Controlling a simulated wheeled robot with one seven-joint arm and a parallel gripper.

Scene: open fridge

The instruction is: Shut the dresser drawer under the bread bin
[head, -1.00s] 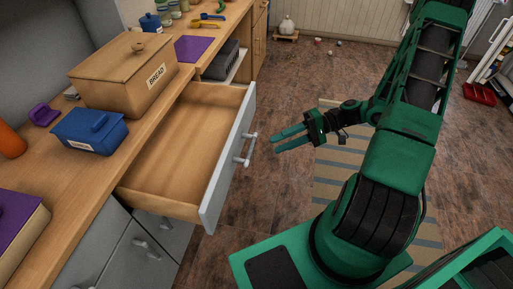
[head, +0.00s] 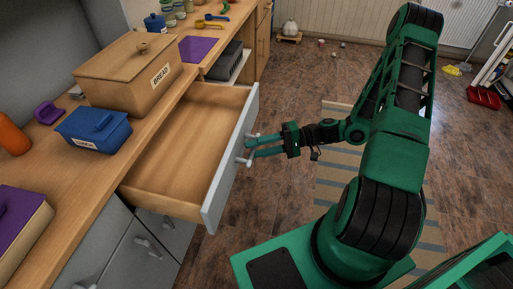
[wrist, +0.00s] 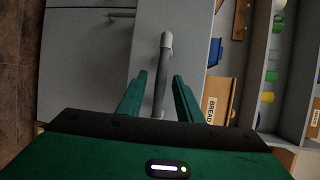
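The dresser drawer (head: 231,160) is pulled out under the bread bin (head: 125,82), and its inside is empty. Its grey front carries a pale bar handle (head: 247,150). My gripper (head: 250,147) is at the drawer front, level with the handle. In the wrist view the handle (wrist: 163,70) runs between the two green fingers (wrist: 158,95), which are apart with a gap on either side of it. The bread bin also shows in the wrist view (wrist: 217,97).
A blue lunch box (head: 92,132), a purple item (head: 46,114) and an orange bottle (head: 12,137) stand on the worktop. A dark rack (head: 226,62) is beyond the drawer. A striped rug (head: 335,185) lies on the floor at right.

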